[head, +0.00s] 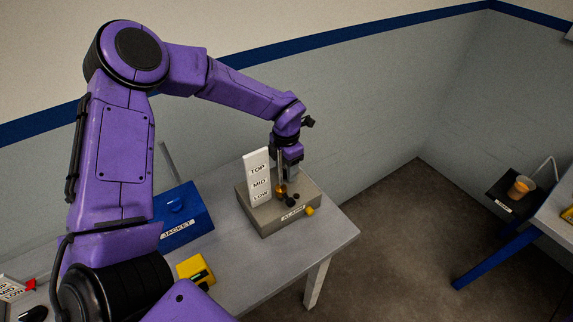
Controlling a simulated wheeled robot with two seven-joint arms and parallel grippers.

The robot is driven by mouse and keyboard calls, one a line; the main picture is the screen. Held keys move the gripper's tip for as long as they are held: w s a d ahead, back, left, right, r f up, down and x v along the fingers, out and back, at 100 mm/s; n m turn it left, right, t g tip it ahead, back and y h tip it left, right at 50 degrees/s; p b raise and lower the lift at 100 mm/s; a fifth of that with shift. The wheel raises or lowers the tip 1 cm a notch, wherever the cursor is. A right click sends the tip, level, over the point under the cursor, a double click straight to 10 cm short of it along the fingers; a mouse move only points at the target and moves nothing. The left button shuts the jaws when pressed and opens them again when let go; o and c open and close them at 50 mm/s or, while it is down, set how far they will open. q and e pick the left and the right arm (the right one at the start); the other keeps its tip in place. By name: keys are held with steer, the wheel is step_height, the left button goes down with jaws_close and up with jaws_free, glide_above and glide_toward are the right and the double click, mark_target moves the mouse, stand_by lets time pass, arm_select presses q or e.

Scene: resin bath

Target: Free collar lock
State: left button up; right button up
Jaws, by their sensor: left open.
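A grey box (252,216) with a small front label stands on the table. A white upright plate (258,170) on it reads TOP, MID and LOW. A slim post rises beside the plate, with a small brass-coloured part (281,189) low on it; I cannot tell for sure that this is the collar. Small black knobs (291,201) sit just right of it, and a yellow knob (310,211) is at the box's front right. My left gripper (287,177) points down over the post, open, close to the brass part. Its fingers are small and partly hidden, so contact is unclear. My right gripper is out of view.
A blue box (187,217) labelled JACKET and a yellow block (195,268) stand on the grey table (335,231), left of the grey box. A dark shelf (499,197) with an orange-filled cup (521,187) is far right. Open floor lies between.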

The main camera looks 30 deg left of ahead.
arm_select(q)
steer(key=shift+w+a+f, duration=0.15)
steer(key=shift+w+f, duration=0.05)
steer(key=shift+f, duration=0.15)
steer(key=shift+s+r, duration=0.1)
jaws_close()
steer(key=shift+n+b, duration=0.3)
steer(key=n+b, duration=0.2)
steer(key=n, duration=0.1)
steer(key=shift+n, duration=0.4)
steer(key=n+b, duration=0.4)
steer(key=n, duration=0.1)
steer(key=shift+a, duration=0.1)
steer(key=n+b, duration=0.4)
steer(key=n, duration=0.1)
steer(key=shift+n, duration=0.3)
steer(key=shift+a+r+n+b, duration=0.1)
steer(key=shift+r+n+b, duration=0.05)
steer(key=shift+n+b, duration=1.35)
